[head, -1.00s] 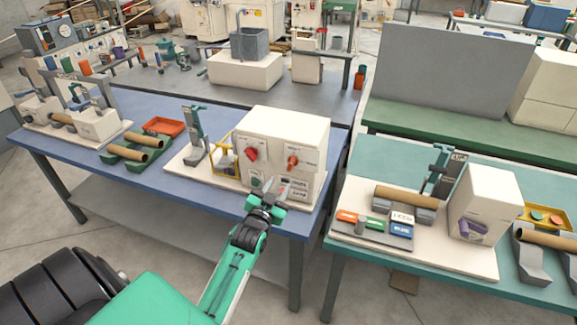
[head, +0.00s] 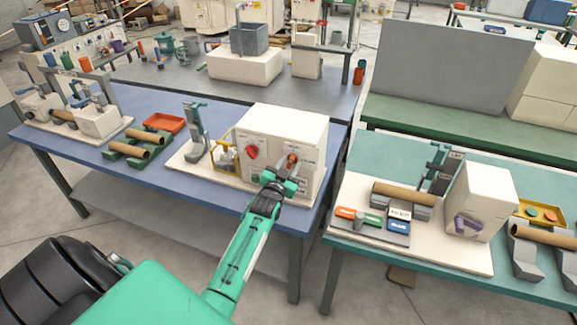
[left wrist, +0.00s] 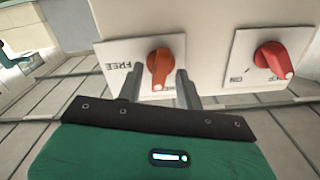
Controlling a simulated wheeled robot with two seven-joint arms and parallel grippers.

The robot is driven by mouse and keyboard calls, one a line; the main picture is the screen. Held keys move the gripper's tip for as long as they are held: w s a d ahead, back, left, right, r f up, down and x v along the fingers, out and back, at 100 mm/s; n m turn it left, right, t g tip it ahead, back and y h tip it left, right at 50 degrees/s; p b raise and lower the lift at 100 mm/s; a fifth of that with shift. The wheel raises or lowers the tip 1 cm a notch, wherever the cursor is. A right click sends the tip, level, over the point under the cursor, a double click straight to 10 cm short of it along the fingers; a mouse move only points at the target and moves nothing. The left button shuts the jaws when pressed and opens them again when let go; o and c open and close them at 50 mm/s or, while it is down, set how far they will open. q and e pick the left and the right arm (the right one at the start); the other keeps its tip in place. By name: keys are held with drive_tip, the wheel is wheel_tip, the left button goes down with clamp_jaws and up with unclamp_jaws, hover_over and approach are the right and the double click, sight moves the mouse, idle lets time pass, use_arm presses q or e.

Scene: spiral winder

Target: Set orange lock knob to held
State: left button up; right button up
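The orange lock knob (head: 292,159) is on the right part of the front of a cream box (head: 285,125) on the blue table. In the left wrist view the orange knob (left wrist: 160,66) sits on a white plate, its white-dotted end pointing down in the picture. The word FREE is left of it; another label below is partly hidden by a finger. My left gripper (head: 286,172) is in front of the knob. In the left wrist view its fingers (left wrist: 160,88) stand apart on either side of the knob's lower end; contact cannot be told. My right gripper is not in view.
A red knob (left wrist: 272,58) with an ON label is beside the orange one; in the head view it is the red knob (head: 252,152) to the left. A yellow frame (head: 222,157) and a grey-green stand (head: 195,135) are left of the box. A teal table (head: 345,235) is to the right.

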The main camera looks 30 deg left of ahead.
use_arm(q)
clamp_jaws()
drive_tip(key=shift+n, duration=1.7)
unclamp_jaws()
drive_tip(key=shift+s, duration=0.1)
